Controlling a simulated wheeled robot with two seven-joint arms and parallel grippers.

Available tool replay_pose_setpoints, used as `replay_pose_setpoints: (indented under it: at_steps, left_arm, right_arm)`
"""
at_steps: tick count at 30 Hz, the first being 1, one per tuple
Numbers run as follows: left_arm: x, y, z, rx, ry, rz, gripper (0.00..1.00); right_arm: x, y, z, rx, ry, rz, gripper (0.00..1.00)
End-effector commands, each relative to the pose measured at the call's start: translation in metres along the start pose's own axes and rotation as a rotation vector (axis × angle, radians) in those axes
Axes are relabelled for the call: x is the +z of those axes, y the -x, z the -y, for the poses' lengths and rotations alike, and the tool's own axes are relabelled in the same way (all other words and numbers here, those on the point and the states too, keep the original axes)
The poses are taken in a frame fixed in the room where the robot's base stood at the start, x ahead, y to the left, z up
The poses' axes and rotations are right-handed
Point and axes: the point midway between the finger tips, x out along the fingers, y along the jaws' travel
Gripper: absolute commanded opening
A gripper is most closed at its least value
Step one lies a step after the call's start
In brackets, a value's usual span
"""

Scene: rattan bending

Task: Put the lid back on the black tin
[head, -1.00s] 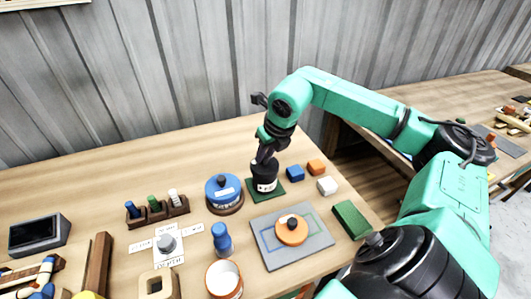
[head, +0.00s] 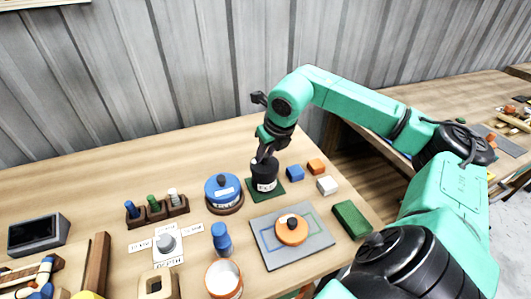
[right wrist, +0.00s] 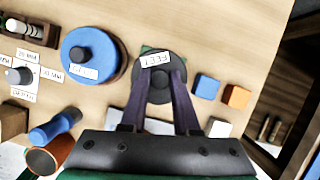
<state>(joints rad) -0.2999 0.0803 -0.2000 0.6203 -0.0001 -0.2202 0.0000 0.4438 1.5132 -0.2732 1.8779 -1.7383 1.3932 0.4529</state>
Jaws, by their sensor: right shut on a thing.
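The black tin (head: 264,183) with a white label stands upright on a small green mat (head: 281,188) near the table's back right. In the right wrist view the black tin's round black lid (right wrist: 146,94) with a knob covers the tin from above. My right gripper (head: 264,155) points down onto it, and its two fingers (right wrist: 158,80) are closed around the knob. The lid is at the tin's top; I cannot tell whether it sits flush. The tin's far side is hidden. My left gripper is not in view.
A blue tin (head: 223,194) stands just left of the black one. Blue (head: 295,173), orange (head: 316,167) and white (head: 327,186) blocks lie to the right.

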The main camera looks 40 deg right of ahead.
Motion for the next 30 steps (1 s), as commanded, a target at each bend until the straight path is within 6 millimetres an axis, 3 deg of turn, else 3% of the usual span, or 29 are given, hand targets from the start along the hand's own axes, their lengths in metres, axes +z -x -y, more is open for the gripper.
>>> replay_pose_setpoints:
  at_steps: [30]
  left_arm:
    - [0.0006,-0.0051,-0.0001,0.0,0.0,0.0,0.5]
  right_arm:
    - [-0.0013,-0.0034,0.0,0.0,0.0,0.001,0.0]
